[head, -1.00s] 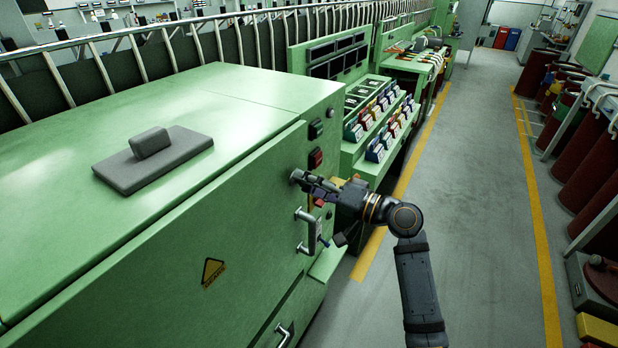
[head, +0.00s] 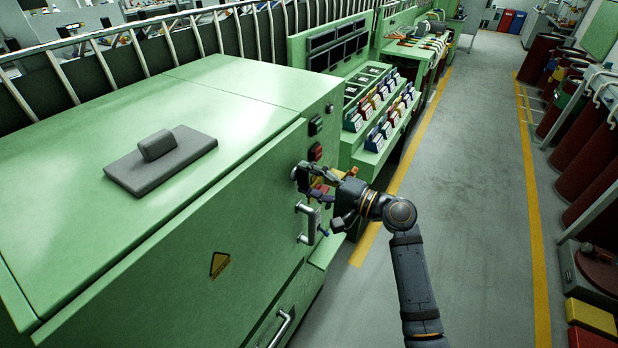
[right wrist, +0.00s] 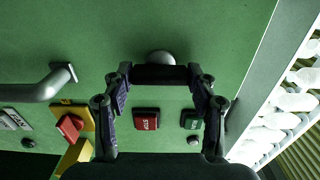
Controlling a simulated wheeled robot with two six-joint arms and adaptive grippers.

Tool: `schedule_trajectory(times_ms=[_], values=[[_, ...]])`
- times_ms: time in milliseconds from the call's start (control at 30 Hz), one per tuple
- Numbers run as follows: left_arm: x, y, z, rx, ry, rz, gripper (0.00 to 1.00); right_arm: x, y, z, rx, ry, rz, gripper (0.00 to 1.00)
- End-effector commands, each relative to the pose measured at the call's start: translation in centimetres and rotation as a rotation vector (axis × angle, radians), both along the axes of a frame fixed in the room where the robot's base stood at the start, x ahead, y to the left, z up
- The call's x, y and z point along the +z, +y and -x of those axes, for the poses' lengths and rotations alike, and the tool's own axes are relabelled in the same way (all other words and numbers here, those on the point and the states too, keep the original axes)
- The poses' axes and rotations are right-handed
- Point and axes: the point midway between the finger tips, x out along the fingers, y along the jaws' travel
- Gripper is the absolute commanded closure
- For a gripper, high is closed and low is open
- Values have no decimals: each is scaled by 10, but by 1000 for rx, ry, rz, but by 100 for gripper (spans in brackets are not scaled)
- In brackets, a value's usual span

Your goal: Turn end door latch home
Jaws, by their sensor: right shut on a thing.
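The end door latch shows its silver round hub (head: 299,172) on the green cabinet's end door (head: 255,215), near the door's upper right edge. In the right wrist view, the hub (right wrist: 160,58) sits above a dark latch bar (right wrist: 160,74) that lies crosswise between the fingers. My right gripper (head: 312,180) is at the latch, shut on it; its two fingers also show in the right wrist view (right wrist: 158,86), one on each end of the bar. The fingers partly hide the latch in the head view. My left gripper is not in view.
A silver door handle (head: 308,222) projects just below the latch; it also shows in the right wrist view (right wrist: 38,88). A red button (right wrist: 147,119), green button (right wrist: 192,119) and yellow-red switch (right wrist: 72,124) are close by. The aisle floor (head: 465,200) is clear.

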Motion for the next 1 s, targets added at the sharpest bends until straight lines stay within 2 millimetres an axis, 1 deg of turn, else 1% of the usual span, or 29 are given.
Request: schedule_trajectory(times_ms=[333,367,500,533,867,967,1000], values=[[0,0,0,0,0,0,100,0,0,0,0,5,-5,99],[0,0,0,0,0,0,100,0,0,0,0,6,-6,41],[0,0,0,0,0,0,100,0,0,0,0,4,-4,22],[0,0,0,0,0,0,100,0,0,0,0,4,-4,19],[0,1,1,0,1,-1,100,0,-1,1,0,3,-2,19],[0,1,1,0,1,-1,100,-2,-10,6,-2,3,3,19],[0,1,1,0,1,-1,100,-2,-16,10,-2,4,5,19]])
